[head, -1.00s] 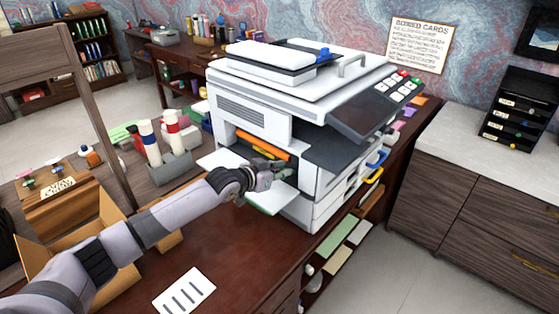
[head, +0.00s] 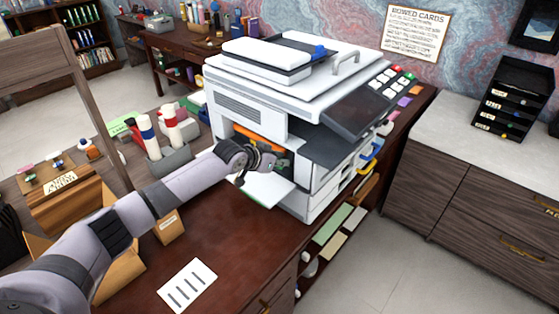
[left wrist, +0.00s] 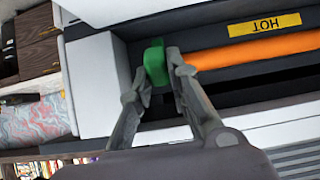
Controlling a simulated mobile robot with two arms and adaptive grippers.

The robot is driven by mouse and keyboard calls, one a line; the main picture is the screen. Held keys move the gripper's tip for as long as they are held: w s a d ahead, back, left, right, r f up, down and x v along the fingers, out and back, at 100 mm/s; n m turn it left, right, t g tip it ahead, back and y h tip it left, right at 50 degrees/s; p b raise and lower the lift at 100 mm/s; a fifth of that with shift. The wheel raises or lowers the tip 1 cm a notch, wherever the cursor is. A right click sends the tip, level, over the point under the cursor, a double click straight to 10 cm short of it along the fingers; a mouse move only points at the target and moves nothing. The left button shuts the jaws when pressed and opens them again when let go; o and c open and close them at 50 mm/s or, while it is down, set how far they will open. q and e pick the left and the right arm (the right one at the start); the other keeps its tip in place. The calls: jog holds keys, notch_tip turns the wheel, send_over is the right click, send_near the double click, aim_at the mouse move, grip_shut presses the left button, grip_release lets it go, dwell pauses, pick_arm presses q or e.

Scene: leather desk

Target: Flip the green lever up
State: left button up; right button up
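The green lever (left wrist: 156,62) shows in the left wrist view, upright against the dark inside of the printer's open bay. My left gripper (left wrist: 158,78) has its fingertips drawn in on either side of the lever and looks closed on it. In the head view my left gripper (head: 278,165) reaches into the open side of the white printer (head: 255,97), and its fingers hide most of the lever. An orange bar (left wrist: 270,50) lies to the right of the lever in the left wrist view. My right gripper is in neither view.
A yellow "HOT" label (left wrist: 264,25) sits by the orange bar. The printer's lowered flap (head: 270,192) is below my gripper. A holder (head: 170,160) with red, white and blue bottles stands left of the printer. A striped card (head: 187,285) lies on the desk's clear front.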

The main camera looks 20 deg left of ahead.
pick_arm(q)
jog(key=o, duration=0.4)
jog(key=v, duration=1.2)
jog(key=shift+c, duration=0.3)
